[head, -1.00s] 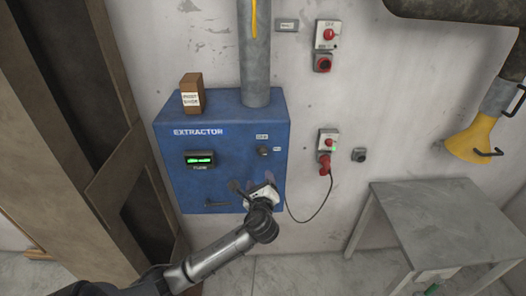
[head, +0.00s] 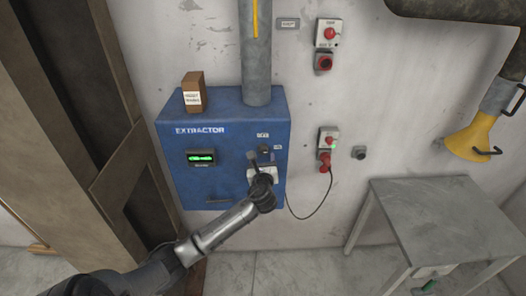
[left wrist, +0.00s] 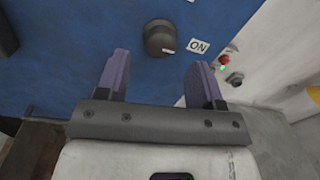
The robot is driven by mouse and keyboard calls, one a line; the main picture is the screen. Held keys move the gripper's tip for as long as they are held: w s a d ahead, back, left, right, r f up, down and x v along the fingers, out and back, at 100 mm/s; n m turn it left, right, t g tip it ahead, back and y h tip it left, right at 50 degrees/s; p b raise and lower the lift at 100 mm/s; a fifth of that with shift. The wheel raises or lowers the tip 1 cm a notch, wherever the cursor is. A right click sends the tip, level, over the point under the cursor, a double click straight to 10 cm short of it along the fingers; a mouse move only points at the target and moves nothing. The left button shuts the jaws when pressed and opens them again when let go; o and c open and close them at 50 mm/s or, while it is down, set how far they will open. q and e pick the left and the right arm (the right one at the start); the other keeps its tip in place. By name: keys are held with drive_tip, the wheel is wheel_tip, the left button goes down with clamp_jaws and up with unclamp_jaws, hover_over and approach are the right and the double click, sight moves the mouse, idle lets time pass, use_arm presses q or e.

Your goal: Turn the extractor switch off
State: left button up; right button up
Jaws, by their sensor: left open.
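The blue extractor box (head: 225,178) is fixed to the wall, with a lit green display (head: 201,157) on its front. Its black rotary switch (head: 264,149) sits at the upper right of the front, and also shows in the left wrist view (left wrist: 159,38). In that view its pale pointer mark is turned toward the ON label (left wrist: 199,47). My left gripper (left wrist: 160,82) is open and empty. Its purple-grey fingers stand either side of and short of the switch, not touching it. My right gripper is not in view.
A brown box (head: 193,92) stands on top of the extractor beside a grey duct (head: 256,60). Red-button wall controls (head: 328,142) and a hanging cable are to the right. A grey table (head: 430,215) and a yellow nozzle (head: 468,140) are further right.

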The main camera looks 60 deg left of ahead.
sight(263, 153)
use_arm(q)
drive_tip(key=shift+x, duration=2.3)
drive_tip(key=shift+c, duration=0.3)
drive_tip(key=c, duration=0.8)
